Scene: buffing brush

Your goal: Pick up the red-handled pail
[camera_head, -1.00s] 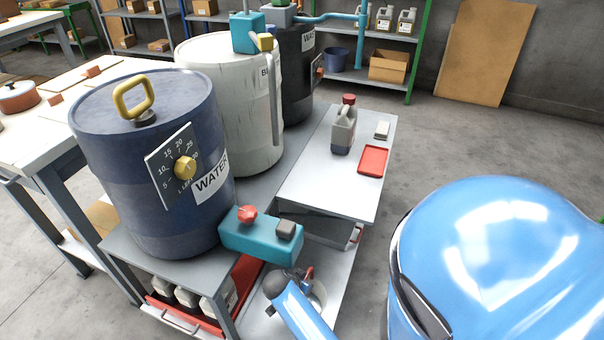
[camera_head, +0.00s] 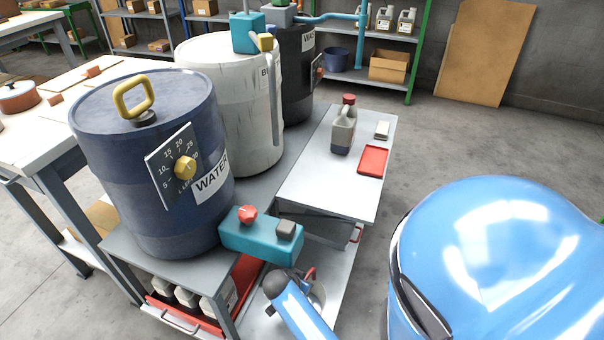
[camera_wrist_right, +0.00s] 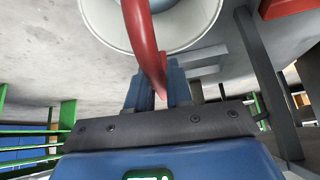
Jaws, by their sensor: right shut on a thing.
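The pail (camera_head: 319,293) is a small pale round vessel at the bottom middle of the head view, low beside the cart and partly hidden behind my right arm. Its red handle (camera_head: 311,271) stands above the rim. In the right wrist view the pale rim of the pail (camera_wrist_right: 104,33) shows at the top, and the red handle (camera_wrist_right: 143,42) runs down between the blue fingers. My right gripper (camera_wrist_right: 158,88) is shut on the handle. In the head view its fingers are hidden. My left gripper is in neither view.
A teal box (camera_head: 262,238) with a red knob is close to my right arm. A blue water drum (camera_head: 120,190) stands left on the grey bench. A white bench top (camera_head: 310,190) holds a jug (camera_head: 343,132) and a red tray (camera_head: 373,160). Floor is open to the right.

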